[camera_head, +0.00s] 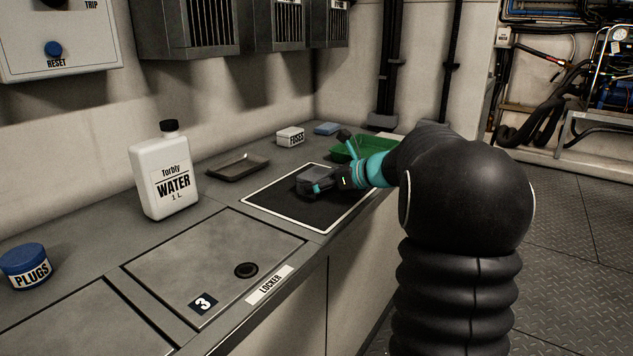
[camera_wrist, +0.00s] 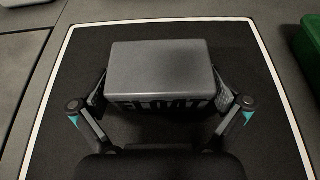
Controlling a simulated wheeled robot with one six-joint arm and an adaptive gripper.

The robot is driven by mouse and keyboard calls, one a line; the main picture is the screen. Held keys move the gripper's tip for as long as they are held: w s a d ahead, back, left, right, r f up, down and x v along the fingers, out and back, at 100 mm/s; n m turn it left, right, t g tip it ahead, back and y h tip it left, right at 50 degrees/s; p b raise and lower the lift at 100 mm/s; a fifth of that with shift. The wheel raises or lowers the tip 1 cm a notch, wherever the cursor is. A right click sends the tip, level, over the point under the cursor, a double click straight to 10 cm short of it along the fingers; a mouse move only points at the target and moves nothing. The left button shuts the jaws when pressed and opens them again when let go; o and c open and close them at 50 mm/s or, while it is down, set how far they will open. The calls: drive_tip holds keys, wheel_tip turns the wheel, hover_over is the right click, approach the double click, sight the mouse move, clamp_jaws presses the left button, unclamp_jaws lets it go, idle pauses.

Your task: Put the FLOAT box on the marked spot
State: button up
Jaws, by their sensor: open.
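The FLOAT box (camera_wrist: 160,70) is a small grey block with dark lettering on its near side, upside down in the wrist view. It is on the marked spot (camera_head: 265,201), a black mat with a white outline, and lies inside that outline. My gripper (camera_wrist: 162,104) is open, with one finger at each side of the box. I cannot tell whether the fingers touch it. In the head view the box (camera_head: 312,176) is partly hidden by my gripper (camera_head: 322,188), which is low over the mat.
A grey tray (camera_head: 238,174), a FUSES box (camera_head: 290,137), a blue item (camera_head: 327,128) and a green tray (camera_head: 368,150) stand around the mat. A WATER bottle (camera_head: 165,175) and PLUGS tub (camera_head: 27,268) are further left. The LOCKER lid (camera_head: 200,262) is clear.

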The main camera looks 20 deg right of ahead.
drive_tip(key=p+v, duration=0.1)
drive_tip(key=v, duration=1)
drive_tip(key=s+a+n+g, duration=0.1)
drive_tip(key=s+a+n, duration=0.1)
drive_tip(key=a, duration=0.1)
drive_tip(key=s+a+n+g+p, duration=0.1)
drive_tip(key=a+n, duration=0.1)
drive_tip(key=a, duration=0.2)
drive_tip(key=s+a+n+g, duration=0.1)
drive_tip(key=s+a+n, duration=0.1)
drive_tip(key=a, duration=0.2)
drive_tip(key=shift+s+f+n+p, duration=0.2)
drive_tip(key=shift+s+n+p, duration=0.1)
drive_tip(key=shift+s+p, duration=0.05)
drive_tip(key=s+a+n, duration=0.2)
drive_tip(key=s+a+f+n+g+h, duration=0.1)
drive_tip(key=s+a+n, duration=0.1)
drive_tip(key=s+a+n+g+h+p, duration=0.1)
drive_tip(key=s+a+n, duration=0.1)
drive_tip(key=s, duration=0.1)
drive_tip(key=shift+a+f, duration=0.2)
drive_tip(key=s+a+f+n+h+p, duration=0.1)
drive_tip(key=s+n+h, duration=0.1)
drive_tip(key=s+n, duration=0.6)
drive_tip(key=s+a+f+n+h+p, duration=0.1)
drive_tip(key=s+a+f+n+h, duration=0.1)
drive_tip(key=s+n, duration=0.5)
drive_tip(key=shift+s+f+n+g+h+p, duration=0.3)
drive_tip(key=shift+s+n+h+p, duration=0.1)
drive_tip(key=shift+n+h, duration=0.15)
